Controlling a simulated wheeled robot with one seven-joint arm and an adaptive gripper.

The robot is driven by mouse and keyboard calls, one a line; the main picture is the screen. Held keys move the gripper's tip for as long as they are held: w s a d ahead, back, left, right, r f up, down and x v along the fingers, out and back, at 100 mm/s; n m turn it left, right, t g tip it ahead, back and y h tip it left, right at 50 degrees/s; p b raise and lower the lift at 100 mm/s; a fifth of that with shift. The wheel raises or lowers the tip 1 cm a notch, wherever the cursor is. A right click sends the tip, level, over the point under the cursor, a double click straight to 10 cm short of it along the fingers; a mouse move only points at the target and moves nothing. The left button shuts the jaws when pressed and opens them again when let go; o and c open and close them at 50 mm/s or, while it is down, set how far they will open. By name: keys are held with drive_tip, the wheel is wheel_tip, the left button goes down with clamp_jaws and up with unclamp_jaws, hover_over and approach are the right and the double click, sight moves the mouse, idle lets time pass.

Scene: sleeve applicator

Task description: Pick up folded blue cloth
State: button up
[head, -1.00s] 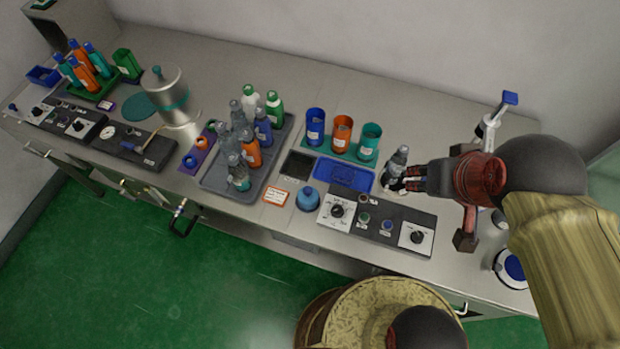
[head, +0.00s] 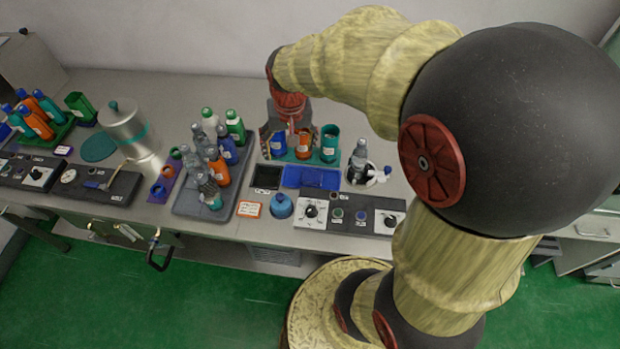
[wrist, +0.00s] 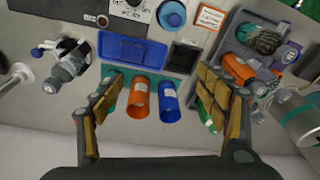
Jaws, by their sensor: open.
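A flat blue rectangle (head: 312,177) lies on the counter in front of the cups. It looks like a shallow blue tray, and the folded blue cloth cannot be clearly told apart from it. In the wrist view this blue tray (wrist: 132,50) lies just beyond my fingertips, left of centre. My gripper (head: 290,142) is open and empty, pointing down over the row of cups. In the wrist view its spread fingers (wrist: 160,82) stand on either side of an orange cup (wrist: 139,97) and a blue cup (wrist: 168,102). The teal cup is partly hidden by the left finger.
A grey tray (head: 185,207) of several bottles stands left of the blue tray. A dark square pad (head: 267,177) lies between them. A grey bottle (head: 359,158) stands to the right. A control panel (head: 350,217) and a blue dome (head: 281,206) are in front.

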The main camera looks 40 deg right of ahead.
sight(312, 174)
drive_tip(key=d+f+m, duration=0.1)
drive_tip(key=d+f, duration=0.2)
drive_tip(key=f, duration=0.1)
drive_tip(key=w+d+f+m+g, duration=0.1)
drive_tip(key=d+f, duration=0.2)
drive_tip(key=f, duration=0.2)
drive_tip(key=d+f+m+g, duration=0.1)
drive_tip(key=d+f, duration=0.2)
drive_tip(key=f, duration=0.1)
drive_tip(key=shift+w+d+f+m+y+b, duration=0.15)
drive_tip(key=shift+w+f+m+y+b, duration=0.15)
drive_tip(key=shift+f, duration=0.05)
wheel_tip(312, 174, down, 3)
drive_tip(key=shift+d+r+b, duration=0.1)
drive_tip(key=shift+r+b, duration=0.1)
drive_tip(key=shift+b, duration=0.15)
wheel_tip(312, 174, down, 6)
drive_tip(key=shift+r+b, duration=0.15)
drive_tip(key=shift+b, duration=1)
drive_tip(key=shift+r, duration=0.1)
drive_tip(key=shift+c, duration=1.2)
drive_tip(key=c, duration=0.7)
drive_tip(key=shift+c, duration=0.5)
